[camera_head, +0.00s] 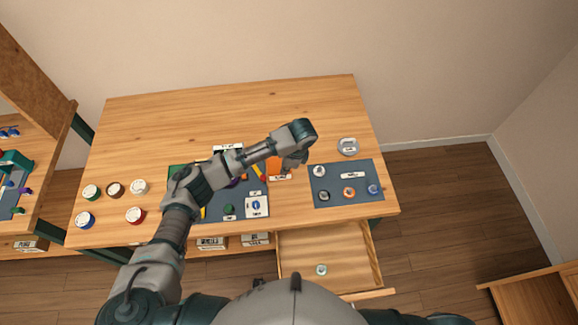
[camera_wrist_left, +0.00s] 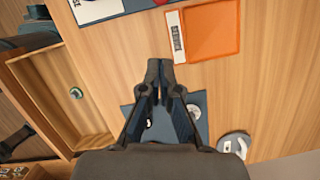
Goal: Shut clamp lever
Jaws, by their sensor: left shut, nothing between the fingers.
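I cannot make out a clamp lever for certain in either view. My left gripper (camera_head: 294,162) is over the wooden table, beside the orange square (camera_head: 274,168). In the left wrist view its fingers (camera_wrist_left: 160,68) are together with nothing between them. The orange square (camera_wrist_left: 212,30) lies just beyond the fingertips there. The dark panel with small round parts (camera_head: 348,188) lies to the gripper's right, and the fingers partly hide it in the wrist view (camera_wrist_left: 201,98). My left forearm covers part of another dark panel (camera_head: 215,216). My right gripper is not in view.
An open drawer (camera_head: 340,250) at the table's front holds a small green-and-white round item (camera_head: 321,269). A grey disc (camera_head: 348,147) sits behind the right panel. Several round-topped items (camera_head: 115,190) stand at the left. The table's back (camera_head: 230,110) is clear.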

